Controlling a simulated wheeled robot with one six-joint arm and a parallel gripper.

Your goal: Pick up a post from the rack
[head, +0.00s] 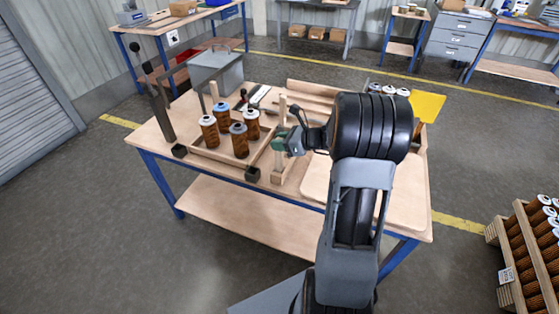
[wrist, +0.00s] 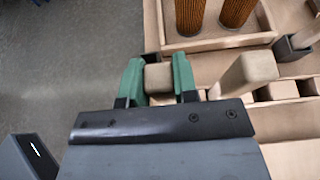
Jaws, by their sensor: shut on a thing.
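My gripper (head: 283,143) has green fingers and is shut on a pale wooden post (head: 277,164) near the table's front edge. In the wrist view, the post's square top (wrist: 158,77) sits between the two fingers of my gripper (wrist: 158,80). The post looks upright, at the near end of a wooden rack (wrist: 225,94). I cannot tell whether its foot is seated or lifted. A second post (wrist: 258,68) stands in the rack beyond it; it also shows in the head view (head: 283,107).
A wooden tray (head: 214,155) with several brown filter cartridges (head: 239,140) lies left of the gripper. Dark corner blocks (head: 252,174) sit at the tray. A grey box (head: 216,72) stands at the back left. A pale board (head: 316,180) lies to the right.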

